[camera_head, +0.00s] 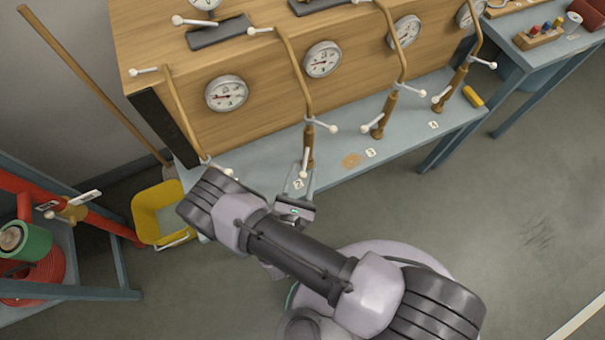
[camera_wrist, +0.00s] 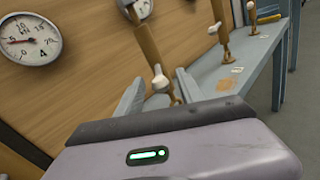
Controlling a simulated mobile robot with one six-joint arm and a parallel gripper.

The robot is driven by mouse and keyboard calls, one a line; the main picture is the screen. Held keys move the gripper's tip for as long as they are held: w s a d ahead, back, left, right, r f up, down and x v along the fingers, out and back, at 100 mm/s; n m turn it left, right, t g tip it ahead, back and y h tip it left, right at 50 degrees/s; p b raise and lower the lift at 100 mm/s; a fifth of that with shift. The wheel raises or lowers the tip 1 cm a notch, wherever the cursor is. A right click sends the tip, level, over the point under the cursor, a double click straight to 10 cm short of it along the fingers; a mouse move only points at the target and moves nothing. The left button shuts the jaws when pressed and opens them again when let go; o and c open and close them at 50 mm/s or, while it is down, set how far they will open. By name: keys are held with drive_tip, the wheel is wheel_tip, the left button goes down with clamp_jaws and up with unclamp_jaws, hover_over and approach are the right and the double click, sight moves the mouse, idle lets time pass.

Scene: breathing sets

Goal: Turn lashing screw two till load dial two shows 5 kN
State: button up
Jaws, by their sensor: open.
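Lashing screw two (camera_head: 308,145), a brown upright rod with white ball-ended handles, is the second from the left along the bench. It also shows in the wrist view (camera_wrist: 149,45). My gripper (camera_head: 302,182) is open at its lower end. In the wrist view the two grey fingers (camera_wrist: 158,92) stand on either side of its foot; I cannot tell whether they touch it. Load dial two (camera_head: 322,59), white and round, is on the wooden panel behind; its reading is too small to tell. In the wrist view it is partly cut off at the top (camera_wrist: 138,8).
A yellow bucket (camera_head: 160,212) is on the floor at left. The floor at right is clear.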

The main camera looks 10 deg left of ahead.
drive_tip(key=s+p, duration=0.2)
drive_tip(key=s, duration=1.5)
drive_tip(key=shift+s+a, duration=0.15)
drive_tip(key=shift+a, duration=0.2)
drive_tip(key=shift+r, duration=0.1)
drive_tip(key=w+d+r+m+g+h, duration=0.2)
drive_tip(key=r+m+g+h, duration=0.1)
drive_tip(key=r+m+g, duration=0.25)
drive_tip(key=w+d+r+m+g+h+b, duration=0.1)
drive_tip(key=w+d+r+m+g+h, duration=0.2)
drive_tip(key=r+m, duration=0.4)
drive_tip(key=w+r+m+g+h, duration=0.2)
drive_tip(key=r+m+g+h, duration=0.2)
drive_tip(key=r+m+g, duration=0.25)
drive_tip(key=d+r+m+t+y+b, duration=0.1)
drive_tip(key=d+r+m+y, duration=0.5)
drive_tip(key=r+m, duration=0.3)
drive_tip(key=d+r+m+t+y+b, duration=0.1)
drive_tip(key=d+r+m+y, duration=0.5)
drive_tip(key=r+m, duration=0.3)
wheel_tip(320, 180, up, 2)
drive_tip(key=shift+w+d+r+m+t+y, duration=0.1)
drive_tip(key=shift+w+d+m+t+y, duration=0.25)
drive_tip(key=shift+d, duration=0.25)
